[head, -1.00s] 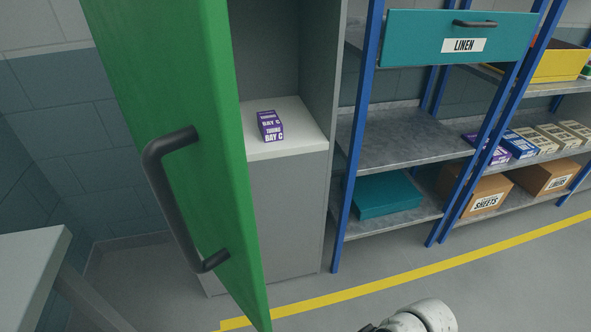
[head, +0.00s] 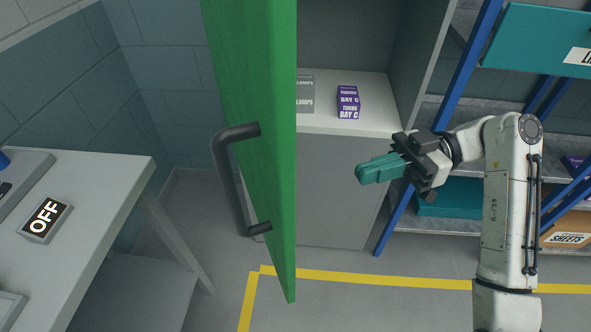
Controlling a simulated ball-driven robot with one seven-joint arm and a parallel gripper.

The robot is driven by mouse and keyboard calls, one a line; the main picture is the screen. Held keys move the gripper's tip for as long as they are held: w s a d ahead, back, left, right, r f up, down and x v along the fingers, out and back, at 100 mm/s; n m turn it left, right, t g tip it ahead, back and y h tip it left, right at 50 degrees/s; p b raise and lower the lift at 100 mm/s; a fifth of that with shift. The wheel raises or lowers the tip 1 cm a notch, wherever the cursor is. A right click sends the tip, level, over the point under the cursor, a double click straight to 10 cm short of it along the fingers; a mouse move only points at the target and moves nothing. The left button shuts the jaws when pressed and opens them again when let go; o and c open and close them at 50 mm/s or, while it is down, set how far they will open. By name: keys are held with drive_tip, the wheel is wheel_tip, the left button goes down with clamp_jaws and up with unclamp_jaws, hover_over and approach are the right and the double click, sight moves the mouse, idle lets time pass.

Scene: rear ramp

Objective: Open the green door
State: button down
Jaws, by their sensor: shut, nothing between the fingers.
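The green door (head: 267,170) stands swung open from the grey cabinet (head: 337,190), seen nearly edge-on in the head view. Its dark handle (head: 228,185) is on the left face. My gripper (head: 362,174) is to the right of the door, in front of the cabinet, apart from both door and handle. Its teal fingers are shut with nothing between them. A purple box (head: 348,101) and a grey box (head: 305,94) sit on the cabinet's white shelf. The door partly hides the cabinet's left side.
A grey table (head: 105,185) with an OFF sign (head: 45,218) stands at the left. Blue-framed shelving (head: 455,110) with a teal drawer (head: 540,38) stands at the right. A yellow floor line (head: 385,281) crosses in front; the floor there is clear.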

drive_tip(key=s+a+r+p, duration=0.1)
drive_tip(key=s+a+p, duration=0.1)
drive_tip(key=a, duration=0.4)
drive_tip(key=s+a+r+n+g+p, duration=0.1)
drive_tip(key=s+a+p, duration=0.1)
drive_tip(key=a, duration=0.4)
drive_tip(key=shift+s+r, duration=0.4)
drive_tip(key=shift+s, duration=0.45)
drive_tip(key=shift+a, duration=0.15)
drive_tip(key=s+a+m+t, duration=0.1)
drive_tip(key=s+a+t, duration=0.1)
drive_tip(key=a, duration=0.8)
drive_tip(key=s+a+m+t+y+p, duration=0.1)
drive_tip(key=a+t, duration=0.3)
drive_tip(key=a, duration=0.6)
drive_tip(key=s+a+m+t, duration=0.2)
drive_tip(key=a+m+t, duration=0.1)
drive_tip(key=a, duration=0.7)
drive_tip(key=shift+s+a+y, duration=0.25)
drive_tip(key=shift+s+y, duration=0.05)
drive_tip(key=shift+s, duration=0.1)
drive_tip(key=shift+d, duration=0.1)
